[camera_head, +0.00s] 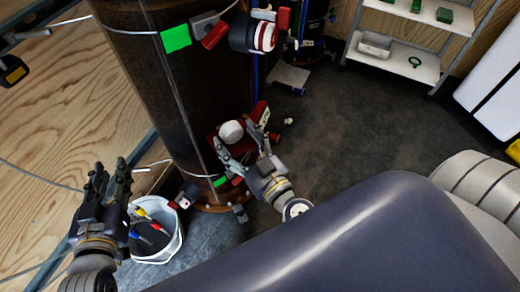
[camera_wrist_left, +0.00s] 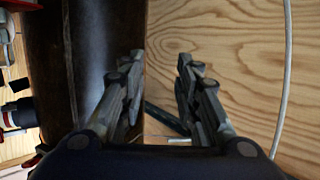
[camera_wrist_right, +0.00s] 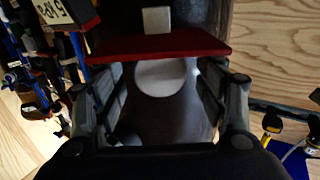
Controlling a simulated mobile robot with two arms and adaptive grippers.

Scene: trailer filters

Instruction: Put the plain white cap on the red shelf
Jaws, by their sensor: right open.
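The plain white cap (camera_head: 231,132) is at the red shelf (camera_head: 258,112) on the dark column; it appears to rest on it. My right gripper (camera_head: 243,142) is at the shelf with its fingers spread to either side of the cap. The right wrist view, apparently upside down, shows the white cap (camera_wrist_right: 163,77) between the open fingers and beside the red shelf (camera_wrist_right: 165,43). Whether a finger touches the cap is unclear. My left gripper (camera_head: 108,176) is open and empty at the left, away from the shelf; its fingers are apart in its wrist view (camera_wrist_left: 157,85).
A white bucket (camera_head: 166,247) with coloured tools stands close to my left gripper. The dark column (camera_head: 160,80) carries cables, green tags and a white-and-red fitting (camera_head: 255,35). A grey rack (camera_head: 395,60) stands at the back right. The dark floor in the middle is mostly clear.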

